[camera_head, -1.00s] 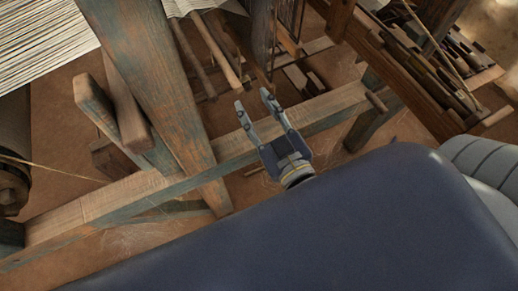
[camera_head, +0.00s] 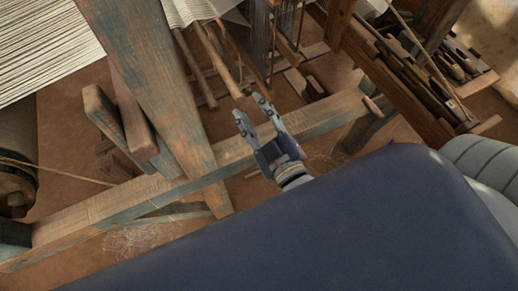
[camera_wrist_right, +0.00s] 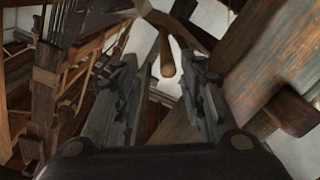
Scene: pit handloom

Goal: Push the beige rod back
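The beige rod (camera_head: 217,58) slopes down from the cloth at the top of the head view, and its near end hangs free. It also shows in the right wrist view (camera_wrist_right: 166,58), its rounded end in the gap seen between my fingers. My right gripper (camera_head: 248,107) is open and empty, its fingertips just short of the rod's near end. I cannot tell whether they touch it. In the wrist view its two fingers (camera_wrist_right: 163,80) stand apart on either side of the rod's end. My left gripper is out of view.
A thick weathered post (camera_head: 150,80) stands left of the rod. A long wooden beam (camera_head: 110,200) crosses below my right gripper. A second, thinner rod (camera_head: 195,68) hangs left of the beige one. A wooden rack (camera_head: 425,85) fills the upper right.

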